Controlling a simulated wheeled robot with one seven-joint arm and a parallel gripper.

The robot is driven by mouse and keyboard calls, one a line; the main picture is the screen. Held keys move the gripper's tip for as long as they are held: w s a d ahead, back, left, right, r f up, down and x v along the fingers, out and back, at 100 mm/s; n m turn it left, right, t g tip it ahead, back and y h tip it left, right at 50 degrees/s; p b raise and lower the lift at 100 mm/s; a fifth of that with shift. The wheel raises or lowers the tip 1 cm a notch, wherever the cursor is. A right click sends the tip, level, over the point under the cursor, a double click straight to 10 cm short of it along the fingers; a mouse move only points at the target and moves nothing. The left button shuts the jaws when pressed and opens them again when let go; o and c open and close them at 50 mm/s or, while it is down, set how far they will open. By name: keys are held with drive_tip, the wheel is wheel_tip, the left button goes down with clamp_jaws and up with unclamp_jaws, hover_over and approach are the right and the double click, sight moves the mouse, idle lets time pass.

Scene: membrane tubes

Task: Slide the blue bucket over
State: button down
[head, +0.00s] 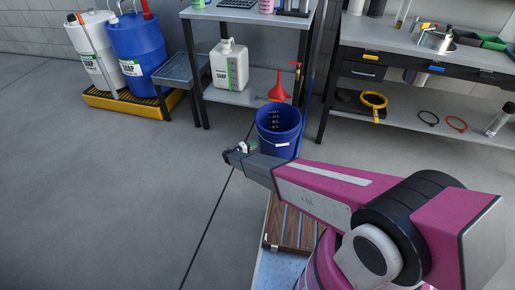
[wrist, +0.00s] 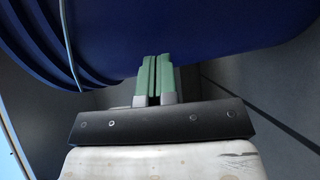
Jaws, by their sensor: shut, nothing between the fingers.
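The blue bucket (head: 278,132) stands upright in front of the shelf unit, with scale marks on its inner wall and a white handle grip at the front. My gripper (head: 238,152) is at the bucket's lower left side in the head view, partly hidden by my own arm. In the wrist view the bucket's blue wall (wrist: 200,35) fills the top of the picture. The green fingers of my gripper (wrist: 154,78) are shut together with nothing between them. Their tips overlap the bucket's wall; I cannot tell whether they touch it.
A slatted wooden platform (head: 290,225) lies in front of the bucket, partly behind my arm. A red funnel (head: 279,88) and a white jug (head: 229,66) are at the shelf behind. Drums stand on a yellow spill tray (head: 125,102). The floor at left is clear.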

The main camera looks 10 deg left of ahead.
drive_tip(key=v, duration=1)
drive_tip(key=shift+s, duration=0.15)
drive_tip(key=c, duration=1.8)
unclamp_jaws()
drive_tip(key=shift+d, duration=0.1)
